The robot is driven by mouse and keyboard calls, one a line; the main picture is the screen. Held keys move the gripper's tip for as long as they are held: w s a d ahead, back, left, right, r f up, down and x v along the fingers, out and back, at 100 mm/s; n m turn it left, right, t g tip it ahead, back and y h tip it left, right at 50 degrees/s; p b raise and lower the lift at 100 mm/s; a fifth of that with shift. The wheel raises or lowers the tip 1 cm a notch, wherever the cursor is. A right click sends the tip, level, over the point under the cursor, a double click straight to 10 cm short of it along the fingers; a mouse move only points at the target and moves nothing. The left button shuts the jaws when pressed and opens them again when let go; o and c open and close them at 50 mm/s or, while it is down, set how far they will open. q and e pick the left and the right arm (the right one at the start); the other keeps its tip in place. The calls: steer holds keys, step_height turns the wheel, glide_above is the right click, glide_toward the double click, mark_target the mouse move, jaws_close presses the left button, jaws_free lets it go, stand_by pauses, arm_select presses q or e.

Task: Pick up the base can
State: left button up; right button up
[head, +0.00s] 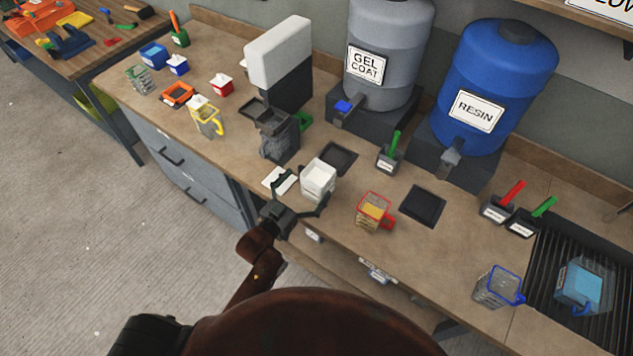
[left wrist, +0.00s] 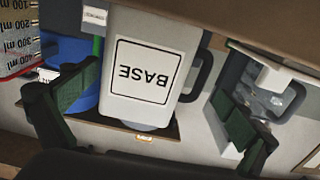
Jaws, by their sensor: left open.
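The base can is a white square container (head: 318,179) standing on the bench near its front edge. In the left wrist view the can (left wrist: 152,75) fills the middle, upside down, with a BASE label and a dark handle at one side. My left gripper (head: 304,195) is open at the can's front, its fingers spread to either side. In the left wrist view there is a gap between the can and each finger of the gripper (left wrist: 150,98). I see no firm hold. My right gripper is not in view.
A red-trimmed measuring jug (head: 373,213) stands close to the can's right. A dark pad (head: 337,157) lies behind it, and a dark dispenser (head: 279,137) stands behind left. The gel coat drum (head: 385,50) and blue resin drum (head: 495,80) stand at the back.

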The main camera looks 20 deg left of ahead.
arm_select(q)
steer(key=shift+x, duration=1.2)
steer(key=shift+w+d, duration=0.1)
steer(key=shift+c, duration=1.2)
steer(key=c, duration=1.6)
steer(key=shift+r, duration=0.15)
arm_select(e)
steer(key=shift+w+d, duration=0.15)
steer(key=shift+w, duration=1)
